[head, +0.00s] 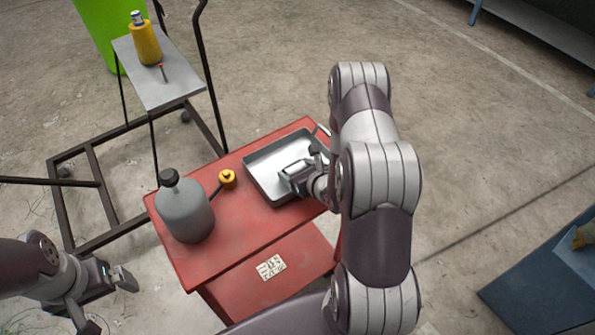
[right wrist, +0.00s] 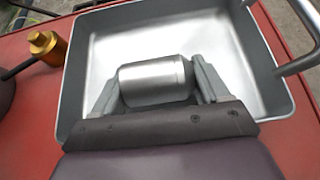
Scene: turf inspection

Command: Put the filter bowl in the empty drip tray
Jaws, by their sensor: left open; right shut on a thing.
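The filter bowl (right wrist: 155,82), a silver metal cylinder lying on its side, is between the fingers of my right gripper (right wrist: 157,88) in the right wrist view. My right gripper is shut on it, over the drip tray (right wrist: 85,62). The tray is a shallow grey metal pan with a handle, and only the bowl shows within its outline. I cannot tell whether the bowl touches the tray floor. In the head view the tray (head: 259,165) sits on the red cart, partly hidden by my right arm. My left gripper (head: 107,299) is open and empty, left of the cart.
On the red cart (head: 215,262) stand a grey jug (head: 185,212) with a dark cap and a small brass fitting (head: 228,178) with a dark rod. A metal stand (head: 165,92) behind holds a yellow bottle (head: 145,42). A green bin (head: 97,25) stands at the back left.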

